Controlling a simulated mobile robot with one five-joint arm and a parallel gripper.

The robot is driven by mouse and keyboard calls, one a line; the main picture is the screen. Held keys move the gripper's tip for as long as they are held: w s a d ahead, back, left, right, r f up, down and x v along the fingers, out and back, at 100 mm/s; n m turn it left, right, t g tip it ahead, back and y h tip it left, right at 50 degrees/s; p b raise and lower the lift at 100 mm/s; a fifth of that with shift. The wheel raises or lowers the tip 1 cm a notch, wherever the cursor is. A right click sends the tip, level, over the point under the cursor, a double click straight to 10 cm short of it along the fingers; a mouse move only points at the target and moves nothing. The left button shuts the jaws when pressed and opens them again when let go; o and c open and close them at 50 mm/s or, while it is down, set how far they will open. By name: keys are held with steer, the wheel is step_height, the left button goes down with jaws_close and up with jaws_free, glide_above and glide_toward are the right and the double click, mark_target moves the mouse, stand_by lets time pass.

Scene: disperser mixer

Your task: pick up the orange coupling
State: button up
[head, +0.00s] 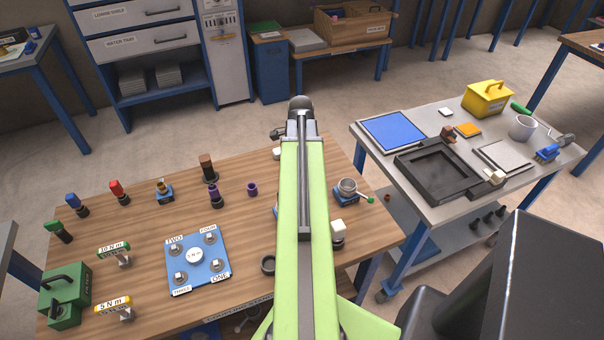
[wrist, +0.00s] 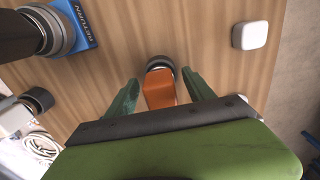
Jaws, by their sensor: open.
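The orange coupling (wrist: 160,90) shows in the middle of the wrist view, against the wooden tabletop. It has an orange body with a dark and grey round part at its far end. My gripper (wrist: 160,77) is open, with one green finger on each side of the coupling. A gap shows between the coupling and each finger. Whether the fingers are at the coupling's height cannot be told. In the head view my green arm covers the middle of the wooden table, and the coupling is not visible there.
A white rounded block (wrist: 250,35) lies right of the coupling. A blue block marked RETURN (wrist: 85,25) with a grey round part stands to the left. In the head view, a blue plate (head: 197,265) with several bolts lies left of my arm. A grey table (head: 465,205) stands right.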

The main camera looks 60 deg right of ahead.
jaws_close()
steer(key=shift+r, duration=0.15)
stand_by(0.4)
step_height(320, 180, up, 4)
steer(key=p, duration=0.4)
steer(key=shift+r+p, duration=0.25)
steer(key=shift+p, duration=0.1)
steer(key=s+d+r+p, duration=0.3)
steer(key=s+r+p, duration=0.3)
steer(key=s, duration=0.5)
steer(key=shift+d+r, duration=0.15)
steer(key=shift+d, duration=0.1)
